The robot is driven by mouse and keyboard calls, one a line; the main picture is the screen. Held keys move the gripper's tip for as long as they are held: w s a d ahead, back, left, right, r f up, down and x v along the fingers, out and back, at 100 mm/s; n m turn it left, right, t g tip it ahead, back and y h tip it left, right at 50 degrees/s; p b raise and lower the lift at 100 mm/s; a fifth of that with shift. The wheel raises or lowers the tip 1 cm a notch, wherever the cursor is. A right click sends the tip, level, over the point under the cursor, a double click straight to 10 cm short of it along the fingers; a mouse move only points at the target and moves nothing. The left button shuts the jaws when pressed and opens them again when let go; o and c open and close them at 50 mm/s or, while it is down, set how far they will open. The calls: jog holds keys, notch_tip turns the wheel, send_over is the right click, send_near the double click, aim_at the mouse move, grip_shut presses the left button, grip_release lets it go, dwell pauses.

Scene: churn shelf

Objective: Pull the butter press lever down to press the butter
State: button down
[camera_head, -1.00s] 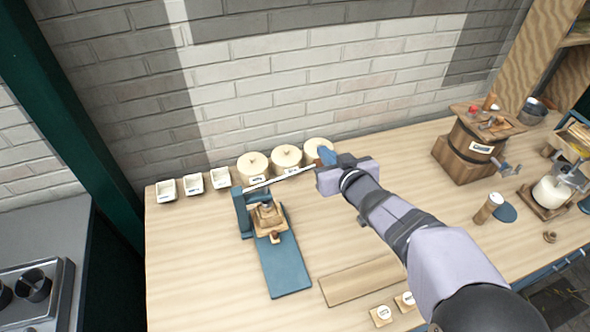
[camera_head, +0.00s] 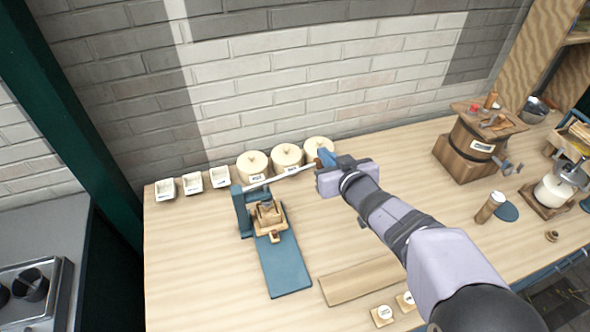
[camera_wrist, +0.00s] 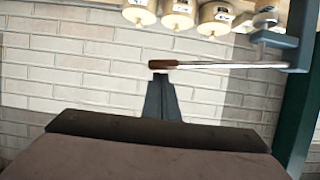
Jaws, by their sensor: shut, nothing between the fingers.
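The butter press has a blue post and base board (camera_head: 286,272), with a wooden mould (camera_head: 267,214) on the board. Its lever (camera_head: 283,177) is a thin metal bar that rises slightly from the post toward the right. In the wrist view the lever (camera_wrist: 225,65) crosses at upper right, with a brown wooden handle end (camera_wrist: 164,64). My gripper (camera_head: 324,157) is at the lever's free end. In the wrist view the fingers of my gripper (camera_wrist: 160,78) are closed together, tips right at the handle end. Contact cannot be told. Nothing is held between them.
Three lidded crocks (camera_head: 287,157) stand behind the lever against the brick wall. Small white dishes (camera_head: 193,184) are at the back left. A wooden board (camera_head: 362,279) lies in front of my arm. A wooden churn (camera_head: 476,147) stands to the right.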

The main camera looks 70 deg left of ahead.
jog(key=shift+f+b, duration=0.3)
jog(key=shift+f, duration=0.25)
jog(key=shift+d+f+b, duration=0.1)
jog(key=shift+f+b, duration=1.1)
jog(key=shift+f, duration=1)
dwell(5.2)
